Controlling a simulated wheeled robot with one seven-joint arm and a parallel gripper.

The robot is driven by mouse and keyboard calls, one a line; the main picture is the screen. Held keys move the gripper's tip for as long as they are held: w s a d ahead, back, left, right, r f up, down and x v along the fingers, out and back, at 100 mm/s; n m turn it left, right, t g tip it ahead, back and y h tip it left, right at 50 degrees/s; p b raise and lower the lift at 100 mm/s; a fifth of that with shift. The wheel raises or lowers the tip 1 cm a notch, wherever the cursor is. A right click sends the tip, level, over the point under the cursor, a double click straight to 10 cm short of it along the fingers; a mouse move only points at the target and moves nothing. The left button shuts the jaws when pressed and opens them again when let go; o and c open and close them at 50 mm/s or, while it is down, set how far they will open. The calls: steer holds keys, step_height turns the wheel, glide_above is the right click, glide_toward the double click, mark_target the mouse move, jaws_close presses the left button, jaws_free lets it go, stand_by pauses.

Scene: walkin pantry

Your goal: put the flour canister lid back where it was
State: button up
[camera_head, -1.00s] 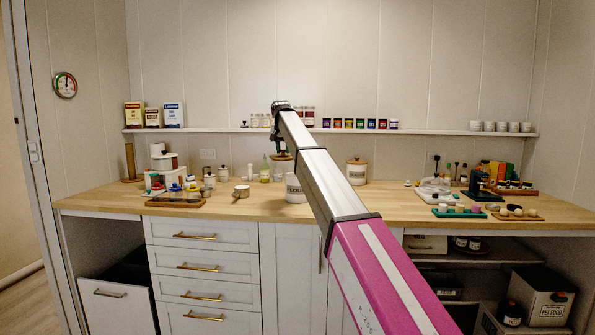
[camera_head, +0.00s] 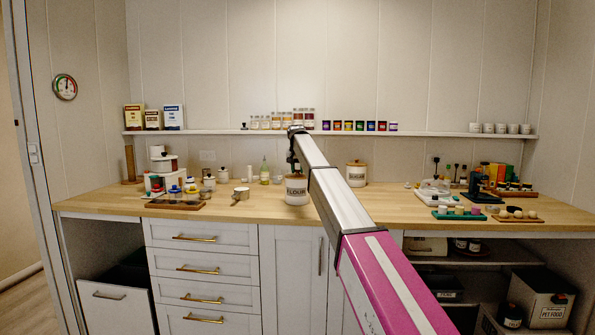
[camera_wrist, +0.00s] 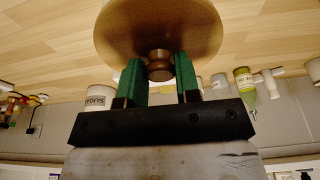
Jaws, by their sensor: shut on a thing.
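The flour canister (camera_head: 297,192), white with dark FLOUR lettering, stands upright on the wooden counter in the head view. Its round wooden lid (camera_wrist: 150,30) fills the top middle of the wrist view, with a small turned knob (camera_wrist: 160,68). My gripper (camera_wrist: 158,72) has its green fingers on either side of the knob and is shut on it. In the head view my gripper (camera_head: 293,168) is right above the canister, with the lid at or very near its top. I cannot tell whether the lid touches the rim. The canister's mouth is hidden.
The sugar canister (camera_head: 356,174) with a wooden lid stands to the right, behind my arm. A metal measuring cup (camera_head: 241,193) and a green bottle (camera_head: 265,172) stand to the left. A shelf with jars (camera_head: 285,121) runs behind. Counter in front of the canister is clear.

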mark_target(297, 176)
steer(key=o, duration=0.9)
steer(key=shift+f, duration=0.15)
steer(key=v, duration=1.2)
